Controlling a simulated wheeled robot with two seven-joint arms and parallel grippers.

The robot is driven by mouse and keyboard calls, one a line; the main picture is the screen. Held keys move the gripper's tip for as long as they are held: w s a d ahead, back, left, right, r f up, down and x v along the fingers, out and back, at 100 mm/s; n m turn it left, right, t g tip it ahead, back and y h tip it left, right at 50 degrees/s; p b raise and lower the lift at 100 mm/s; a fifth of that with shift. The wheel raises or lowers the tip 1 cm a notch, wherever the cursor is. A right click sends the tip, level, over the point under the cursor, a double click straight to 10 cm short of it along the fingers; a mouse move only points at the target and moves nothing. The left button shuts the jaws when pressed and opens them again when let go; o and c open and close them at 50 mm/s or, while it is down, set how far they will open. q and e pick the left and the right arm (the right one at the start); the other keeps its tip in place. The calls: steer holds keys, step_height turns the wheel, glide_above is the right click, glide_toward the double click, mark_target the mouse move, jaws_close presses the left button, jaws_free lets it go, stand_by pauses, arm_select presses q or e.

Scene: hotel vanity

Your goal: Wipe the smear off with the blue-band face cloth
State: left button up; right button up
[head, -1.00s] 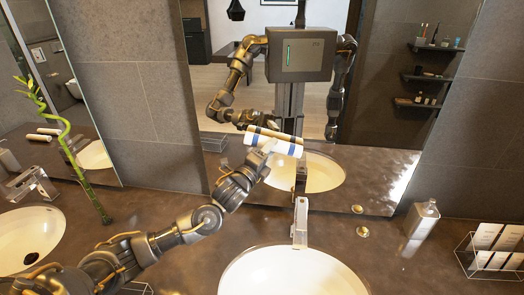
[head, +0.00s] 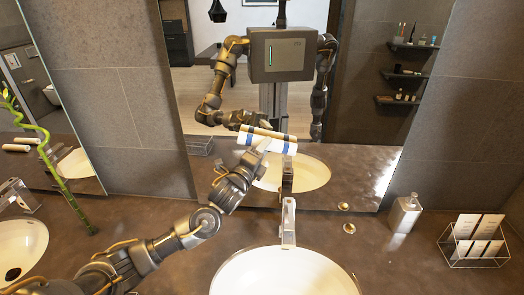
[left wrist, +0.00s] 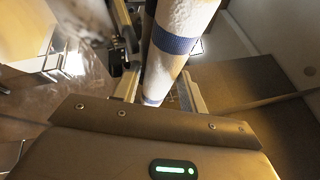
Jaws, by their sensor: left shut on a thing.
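My left gripper (head: 262,149) is shut on a rolled white face cloth (head: 281,147) with blue bands. It holds the cloth up in front of the mirror (head: 350,110), above and behind the faucet. The left wrist view shows the roll (left wrist: 172,64) between the fingers, with two blue bands. I cannot tell whether the cloth touches the glass. A pale, hazy patch (head: 385,172) shows at the mirror's lower right; I cannot tell whether it is the smear or a reflection. My right gripper is not directly in view.
A faucet (head: 288,222) stands behind the white basin (head: 285,275). A soap bottle (head: 404,213) and a wire rack of cards (head: 473,240) stand to the right. A green bamboo stalk (head: 62,182) and second basin (head: 20,245) are at left. The counter (head: 375,245) between basin and rack is mostly clear.

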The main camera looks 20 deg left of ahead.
mark_target(246, 146)
arm_select(q)
steer(key=shift+a+r, duration=0.1)
steer(key=shift+r, duration=0.1)
arm_select(e)
steer(key=shift+r, duration=0.15)
arm_select(q)
steer(key=shift+s+a+p, duration=0.1)
steer(key=shift+s+a, duration=0.15)
steer(key=shift+a, duration=0.65)
steer(key=shift+s+a+p, duration=0.1)
steer(key=shift+s+a, duration=0.15)
steer(key=shift+a, duration=0.6)
steer(key=shift+s+a+p, duration=0.1)
steer(key=shift+s+a, duration=0.15)
steer(key=shift+a, duration=0.65)
steer(key=shift+s+a, duration=0.2)
steer(key=shift+a, duration=0.6)
steer(key=shift+s+a, duration=0.2)
steer(key=shift+a, duration=0.65)
steer(key=shift+s+a, duration=0.2)
steer(key=shift+a, duration=0.6)
steer(key=shift+s+a, duration=0.1)
steer(key=shift+a, duration=0.15)
arm_select(e)
steer(key=shift+a+r, duration=0.35)
steer(key=shift+r, duration=0.05)
arm_select(q)
steer(key=shift+d, duration=0.1)
